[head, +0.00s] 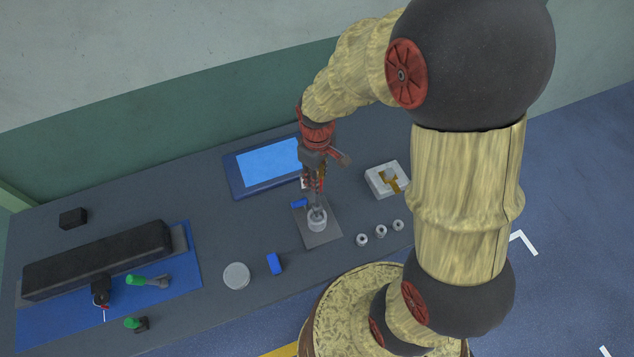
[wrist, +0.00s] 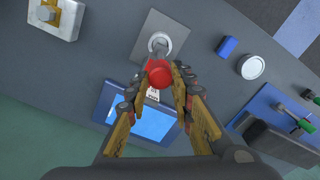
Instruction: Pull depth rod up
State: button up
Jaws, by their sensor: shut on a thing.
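My gripper (head: 312,184) points down above a small grey plate (head: 321,237). In the wrist view my gripper (wrist: 160,84) is shut on a round red knob (wrist: 159,74), with one finger on each side. I take the knob to be the top of the depth rod. In the head view a thin grey rod shows below the fingers, over a pale ring-shaped cylinder (head: 317,222) on the plate. The cylinder also shows in the wrist view (wrist: 158,41), just beyond the knob. A small blue part (head: 299,203) sits beside the rod. I cannot tell how far the rod sits in the cylinder.
A blue-screened tablet (head: 268,162) lies behind my gripper. A white block with a brass piece (head: 385,179) and several small metal rings (head: 381,231) are at right. A pale disc (head: 236,275) and blue block (head: 274,263) lie in front. A long black block (head: 98,259) is at left.

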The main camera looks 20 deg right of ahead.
jog(key=c, duration=0.4)
jog(key=shift+r+p, duration=0.3)
jog(key=shift+r, duration=0.15)
grip_shut()
jog(key=o, duration=0.9)
grip_release()
jog(key=shift+o, duration=0.2)
jog(key=shift+r+p, duration=2.35)
jog(key=shift+r, duration=1.2)
